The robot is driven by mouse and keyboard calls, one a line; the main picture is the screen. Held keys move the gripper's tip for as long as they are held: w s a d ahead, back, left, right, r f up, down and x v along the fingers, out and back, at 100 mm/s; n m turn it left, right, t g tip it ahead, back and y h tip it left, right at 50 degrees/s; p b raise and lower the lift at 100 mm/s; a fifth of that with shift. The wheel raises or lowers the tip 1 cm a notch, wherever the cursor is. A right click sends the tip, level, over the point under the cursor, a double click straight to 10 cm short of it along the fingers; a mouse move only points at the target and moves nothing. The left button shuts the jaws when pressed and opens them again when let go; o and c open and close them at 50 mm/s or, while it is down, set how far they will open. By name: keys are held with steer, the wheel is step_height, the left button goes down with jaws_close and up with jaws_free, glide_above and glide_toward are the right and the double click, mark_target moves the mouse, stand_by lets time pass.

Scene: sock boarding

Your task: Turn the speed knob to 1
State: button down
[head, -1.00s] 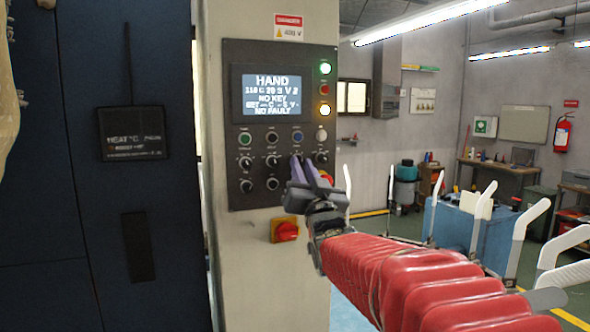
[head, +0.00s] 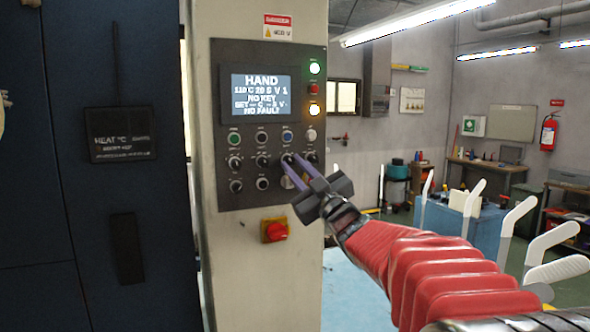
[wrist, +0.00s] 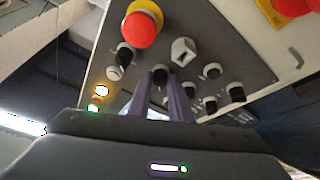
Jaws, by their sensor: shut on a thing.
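The control panel (head: 262,205) stands in front of me, with rows of black knobs below its display. My gripper (head: 288,161) reaches it from the lower right, its two purple fingers shut on a black knob (wrist: 160,74) in the upper knob row. The fingers (wrist: 164,98) lie on either side of that knob in the wrist view. Its label and pointer are too small or covered to read. The display (head: 262,94) shows HAND, a line ending in V 1, NO KEY, a SET line and NO FAULT.
Other knobs (head: 234,163) sit close beside the held one. A red emergency button (wrist: 142,29) on a yellow ring and a pale selector (wrist: 183,51) are near the fingers. A red rotary switch (head: 275,231) is below the panel. Green and amber lamps (head: 314,109) glow.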

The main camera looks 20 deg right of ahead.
steer(key=shift+n, duration=0.7)
steer(key=c, duration=1.6)
jaws_free()
steer(key=v, duration=1.4)
steer(key=shift+d+r, duration=0.1)
